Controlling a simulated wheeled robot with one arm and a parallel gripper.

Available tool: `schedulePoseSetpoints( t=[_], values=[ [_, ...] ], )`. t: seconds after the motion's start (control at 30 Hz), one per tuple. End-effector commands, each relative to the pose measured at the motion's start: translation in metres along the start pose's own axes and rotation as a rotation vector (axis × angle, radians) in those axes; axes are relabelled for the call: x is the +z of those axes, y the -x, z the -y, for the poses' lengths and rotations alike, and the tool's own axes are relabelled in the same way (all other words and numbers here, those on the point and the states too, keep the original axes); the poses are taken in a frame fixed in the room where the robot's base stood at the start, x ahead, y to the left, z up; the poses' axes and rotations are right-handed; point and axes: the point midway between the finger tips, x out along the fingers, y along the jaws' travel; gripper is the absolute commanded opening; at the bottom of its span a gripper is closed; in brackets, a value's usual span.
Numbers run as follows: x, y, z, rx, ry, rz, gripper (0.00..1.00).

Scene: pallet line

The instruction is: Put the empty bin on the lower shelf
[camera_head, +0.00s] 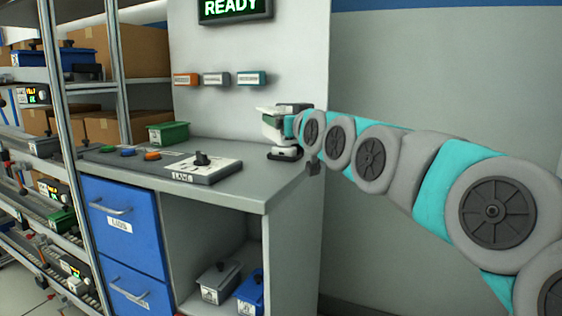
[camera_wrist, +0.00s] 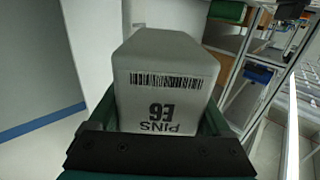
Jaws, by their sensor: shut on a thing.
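My gripper (camera_head: 290,122) is shut on a bin (camera_head: 270,124), level with the far end of the counter top. In the wrist view the bin (camera_wrist: 165,65) shows a pale face with a barcode and the upside-down words PINS E6. Dark green parts flank this face, and a black bolted bar crosses in front. I cannot see inside the bin. Below the counter is an open compartment (camera_head: 205,232); its floor holds a grey bin (camera_head: 219,283) and a blue bin (camera_head: 251,290) at the right.
The grey counter (camera_head: 262,183) carries a green bin (camera_head: 168,132), a white-topped panel (camera_head: 195,168) and small coloured items. Blue drawers (camera_head: 125,225) stand left of the compartment. A loaded metal rack (camera_head: 62,110) stands far left. The wall behind my arm is bare.

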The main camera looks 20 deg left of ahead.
Motion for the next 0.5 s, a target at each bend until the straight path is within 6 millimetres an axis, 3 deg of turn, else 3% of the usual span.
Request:
schedulePoseSetpoints(
  t=[0.2,0.5],
  values=[
    [0.036,0.001,-0.001,0.0,-0.001,0.003,0.22],
    [0.064,0.0,0.0,0.0,-0.001,0.001,0.22]
  ],
)
